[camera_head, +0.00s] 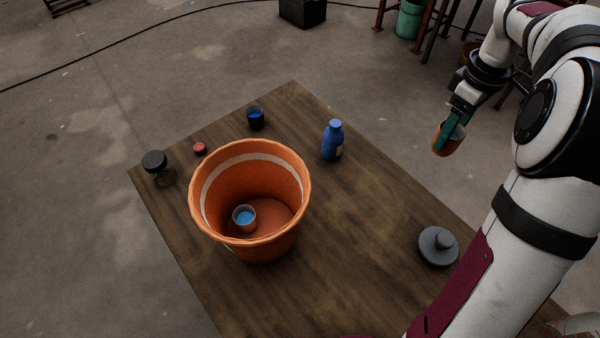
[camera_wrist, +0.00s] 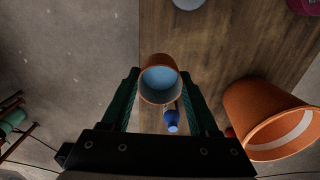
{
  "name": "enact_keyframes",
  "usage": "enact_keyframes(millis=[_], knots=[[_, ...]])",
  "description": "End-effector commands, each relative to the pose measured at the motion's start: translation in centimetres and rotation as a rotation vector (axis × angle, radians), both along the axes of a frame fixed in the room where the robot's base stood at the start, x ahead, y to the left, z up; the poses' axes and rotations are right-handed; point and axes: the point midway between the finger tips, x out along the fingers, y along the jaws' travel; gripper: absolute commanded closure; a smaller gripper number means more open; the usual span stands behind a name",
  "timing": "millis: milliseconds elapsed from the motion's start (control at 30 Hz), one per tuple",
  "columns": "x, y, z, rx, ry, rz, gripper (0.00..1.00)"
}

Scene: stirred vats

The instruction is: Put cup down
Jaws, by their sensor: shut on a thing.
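My gripper (camera_head: 453,126) is shut on a small orange cup (camera_head: 449,146) and holds it in the air at the upper right, clear of the tabletop. In the wrist view the same cup (camera_wrist: 160,92) sits between the two green fingers, its pale blue inside facing the camera. I cannot tell whether that blue is liquid. A second small cup (camera_head: 244,226) with blue inside stands at the bottom of the large orange bucket (camera_head: 287,160). The bucket stands on the wooden table (camera_head: 345,265).
A blue bottle (camera_head: 332,142), a dark cup with blue in it (camera_head: 256,120), a red item (camera_head: 199,149) and a black-lidded jar (camera_head: 156,166) stand around the bucket. A grey lid (camera_head: 437,248) lies near the right edge. The table between bucket and lid is clear.

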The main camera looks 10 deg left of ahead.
Motion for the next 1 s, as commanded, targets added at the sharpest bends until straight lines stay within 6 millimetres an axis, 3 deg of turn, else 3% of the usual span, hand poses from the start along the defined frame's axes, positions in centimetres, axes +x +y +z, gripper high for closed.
enact_keyframes(millis=[100,300,467,667,767,1000], knots=[[0.1,0.0,3.0,-0.002,-0.002,-0.001,0.95],[0.1,0.0,7.0,-0.001,-0.002,0.0,0.95],[0.5,3.3,6.9,0.0,0.001,0.088,0.95],[0.7,8.8,6.9,0.0,0.002,0.241,0.95],[0.4,12.7,6.9,-0.001,0.001,0.351,0.95],[-2.9,24.3,7.0,0.0,0.001,0.7,0.96]])
